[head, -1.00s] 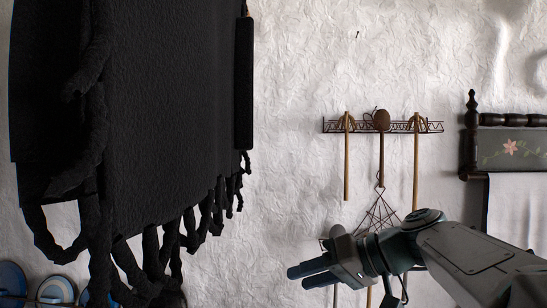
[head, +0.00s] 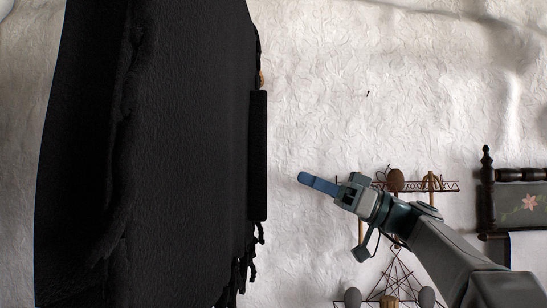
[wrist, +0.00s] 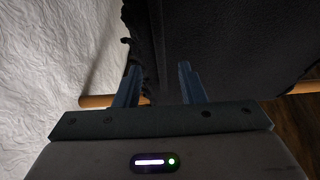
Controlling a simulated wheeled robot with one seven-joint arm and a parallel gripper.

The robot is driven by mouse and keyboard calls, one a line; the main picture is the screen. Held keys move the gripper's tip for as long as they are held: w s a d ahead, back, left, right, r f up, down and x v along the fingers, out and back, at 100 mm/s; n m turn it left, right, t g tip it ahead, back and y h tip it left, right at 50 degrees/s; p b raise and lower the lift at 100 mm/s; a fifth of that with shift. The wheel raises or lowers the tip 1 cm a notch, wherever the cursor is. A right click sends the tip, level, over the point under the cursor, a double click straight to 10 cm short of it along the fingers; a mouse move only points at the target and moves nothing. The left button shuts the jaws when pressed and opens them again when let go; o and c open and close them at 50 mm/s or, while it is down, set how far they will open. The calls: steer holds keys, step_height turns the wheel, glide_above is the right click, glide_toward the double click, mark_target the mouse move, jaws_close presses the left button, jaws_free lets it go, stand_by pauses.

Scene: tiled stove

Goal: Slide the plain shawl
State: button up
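The plain shawl (head: 190,150) is a large black cloth with fringe, hanging in the left half of the head view. In the wrist view the dark cloth (wrist: 230,45) fills the upper middle and right, with its fringed edge near the left finger. My gripper (head: 305,178) is to the right of the cloth, pointing left, with a gap between them in the head view. In the wrist view my gripper (wrist: 158,80) has its two fingers apart, with dark cloth behind and between them. Contact cannot be told.
A wooden rod (wrist: 98,101) runs behind the fingers in the wrist view. A narrow dark strip (head: 258,155) hangs at the cloth's right edge. A wall rack (head: 445,186) with wooden utensils is behind my arm. A painted dark wooden piece (head: 520,203) is at the right. White wall shows between.

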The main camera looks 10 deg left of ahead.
steer(key=p+x, duration=0.2)
steer(key=x, duration=0.5)
steer(key=shift+a+p, duration=0.4)
steer(key=shift+a, duration=0.05)
jaws_close()
